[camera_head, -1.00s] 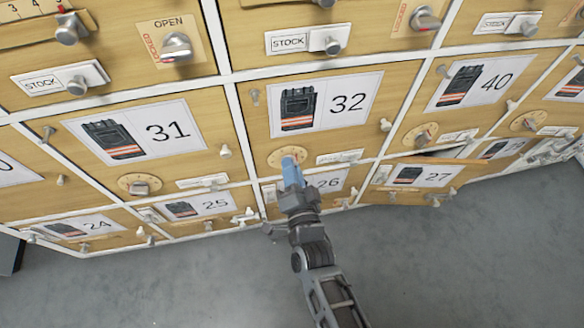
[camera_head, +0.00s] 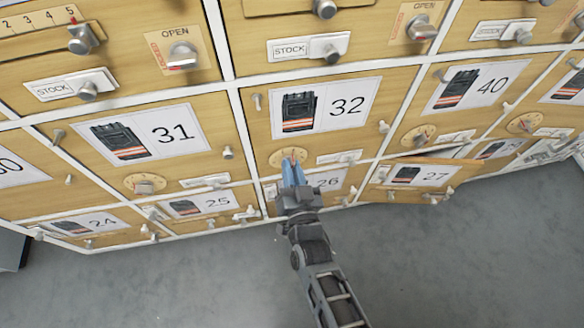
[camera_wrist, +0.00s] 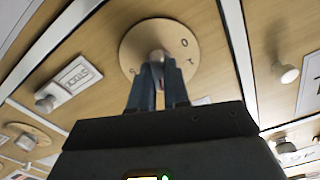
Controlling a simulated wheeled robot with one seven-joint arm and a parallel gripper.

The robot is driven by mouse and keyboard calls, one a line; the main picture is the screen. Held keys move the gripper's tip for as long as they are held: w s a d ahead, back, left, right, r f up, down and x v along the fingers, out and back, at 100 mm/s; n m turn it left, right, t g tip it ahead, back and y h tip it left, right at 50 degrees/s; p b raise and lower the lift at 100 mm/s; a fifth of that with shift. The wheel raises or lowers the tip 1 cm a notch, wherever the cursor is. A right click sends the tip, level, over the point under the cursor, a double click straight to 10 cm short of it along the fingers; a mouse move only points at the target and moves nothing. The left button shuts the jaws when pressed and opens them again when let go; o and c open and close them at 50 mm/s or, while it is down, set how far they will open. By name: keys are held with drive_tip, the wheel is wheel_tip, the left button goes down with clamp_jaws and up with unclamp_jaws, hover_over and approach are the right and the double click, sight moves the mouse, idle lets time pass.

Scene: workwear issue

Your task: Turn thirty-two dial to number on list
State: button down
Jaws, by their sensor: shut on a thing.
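The thirty-two door (camera_head: 310,120) carries a card with a dark garment picture and the number 32. Its round wooden dial (camera_head: 280,157) sits low on the door, below the card. My gripper (camera_head: 292,165) reaches up from below with its blue fingers at the dial. In the wrist view the fingers (camera_wrist: 157,75) are shut on the dial's knob (camera_wrist: 156,56). The dial plate (camera_wrist: 128,50) shows around them with a few dark marks, partly hidden by the fingers. The exact setting cannot be read. No list is recognisable in these frames.
Door 31 (camera_head: 160,165) is to the left with its own dial (camera_head: 145,183). Door 40 (camera_head: 460,125) is to the right. Door 27 (camera_head: 415,192) stands ajar at lower right. Small knobs and label holders stick out around the dial. The grey floor (camera_head: 440,270) is clear.

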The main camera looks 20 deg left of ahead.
idle(0.4)
drive_tip(key=c, duration=1.1)
unclamp_jaws()
drive_tip(key=p+v, duration=0.1)
drive_tip(key=v, duration=0.6)
drive_tip(key=shift+s+d+p, duration=0.2)
drive_tip(key=shift+s+p, duration=0.1)
drive_tip(key=shift+s, duration=0.05)
